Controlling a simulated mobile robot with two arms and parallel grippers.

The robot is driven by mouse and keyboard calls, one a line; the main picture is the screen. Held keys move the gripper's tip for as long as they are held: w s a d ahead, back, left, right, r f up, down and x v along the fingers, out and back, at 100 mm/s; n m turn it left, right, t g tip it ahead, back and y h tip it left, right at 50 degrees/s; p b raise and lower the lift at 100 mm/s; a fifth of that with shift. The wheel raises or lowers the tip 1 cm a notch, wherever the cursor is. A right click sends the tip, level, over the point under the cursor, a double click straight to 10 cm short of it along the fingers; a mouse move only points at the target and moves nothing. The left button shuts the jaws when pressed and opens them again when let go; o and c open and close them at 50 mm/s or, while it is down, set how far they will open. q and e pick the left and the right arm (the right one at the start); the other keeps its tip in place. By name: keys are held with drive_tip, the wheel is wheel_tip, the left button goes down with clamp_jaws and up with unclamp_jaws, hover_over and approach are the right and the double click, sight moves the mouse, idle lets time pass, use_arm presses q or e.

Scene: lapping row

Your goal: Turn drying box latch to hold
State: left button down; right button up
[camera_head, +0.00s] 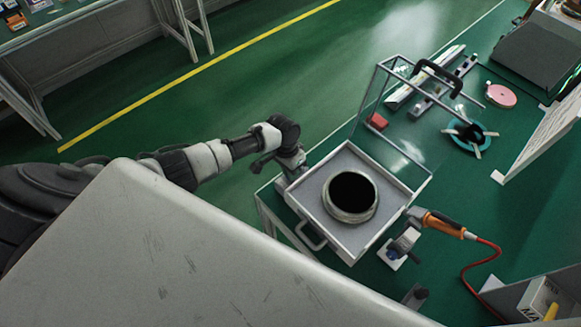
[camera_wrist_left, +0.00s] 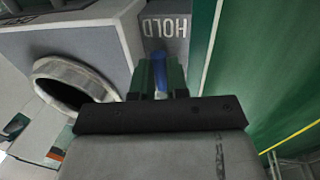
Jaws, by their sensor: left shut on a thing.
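The drying box (camera_head: 385,232) is a pale open tray-like box near the table's left edge in the head view, with a round dark-centred ring (camera_head: 350,197) in it. The ring also shows in the left wrist view (camera_wrist_left: 92,75). My left gripper (camera_head: 293,170) is at the box's left corner, its fingers hard to make out there. In the left wrist view its green-padded fingers (camera_wrist_left: 161,80) are shut on a blue latch (camera_wrist_left: 160,62), mostly hidden between them. The latch points toward the grey HOLD label (camera_wrist_left: 166,26). My right gripper is not in view.
A clear framed lid (camera_head: 364,95) stands raised behind the box. An orange-grey power tool (camera_head: 442,222) with a red cord lies to its right. A pink disc (camera_head: 500,95) and a teal ring (camera_head: 458,143) lie farther back. Open green floor is to the left.

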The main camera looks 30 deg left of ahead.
use_arm(q)
drive_tip(key=shift+w, duration=0.1)
drive_tip(key=c, duration=1.1)
unclamp_jaws()
